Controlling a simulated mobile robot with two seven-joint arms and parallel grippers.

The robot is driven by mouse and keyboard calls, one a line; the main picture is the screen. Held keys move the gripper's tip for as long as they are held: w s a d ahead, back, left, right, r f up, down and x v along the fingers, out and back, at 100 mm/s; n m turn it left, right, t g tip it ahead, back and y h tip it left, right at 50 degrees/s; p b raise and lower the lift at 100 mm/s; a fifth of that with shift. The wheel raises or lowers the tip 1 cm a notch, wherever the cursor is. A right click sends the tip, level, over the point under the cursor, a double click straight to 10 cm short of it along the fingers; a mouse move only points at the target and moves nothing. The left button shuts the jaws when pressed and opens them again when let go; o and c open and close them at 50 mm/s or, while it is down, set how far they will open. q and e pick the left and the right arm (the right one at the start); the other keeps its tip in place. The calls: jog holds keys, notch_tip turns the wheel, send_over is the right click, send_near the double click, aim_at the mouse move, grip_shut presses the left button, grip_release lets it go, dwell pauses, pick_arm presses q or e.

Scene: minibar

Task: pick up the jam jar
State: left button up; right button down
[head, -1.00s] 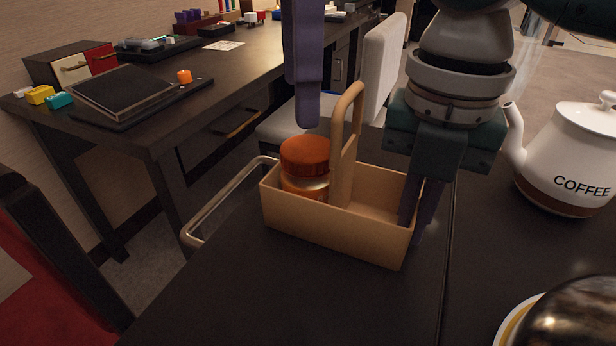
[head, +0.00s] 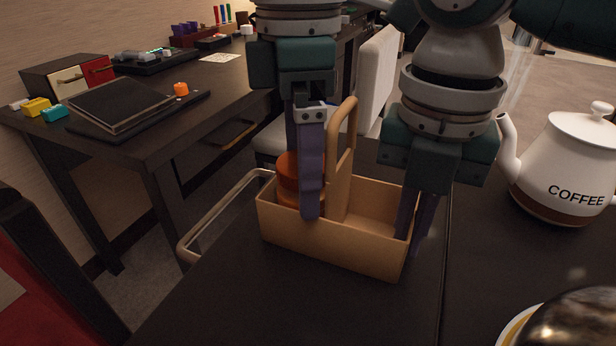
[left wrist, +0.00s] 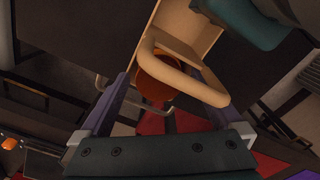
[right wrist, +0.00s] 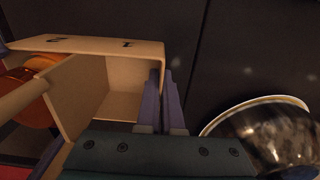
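The jam jar (head: 287,183) has an orange-red lid and stands in the left compartment of a tan wooden carrier (head: 335,243) with an upright handle. My left gripper (head: 303,195) is down at the jar, with one finger in front of it, hiding part of it. In the left wrist view, its fingers (left wrist: 166,95) are spread wide, with the jar (left wrist: 152,88) ahead, partly behind the carrier's handle. My right gripper (head: 412,225) is at the carrier's right end. In the right wrist view, its fingers (right wrist: 161,105) are close together on either side of the end wall.
A white coffee pot (head: 565,165) stands right of the carrier, and a shiny dome on a plate (head: 515,325) is at the front right. A metal rail (head: 215,215) runs along the table's left side. The dark tabletop (head: 240,300) in front of the carrier is clear.

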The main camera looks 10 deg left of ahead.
pick_arm(q)
jog(key=shift+a+f, duration=0.2)
jog(key=shift+f, duration=0.15)
grip_shut()
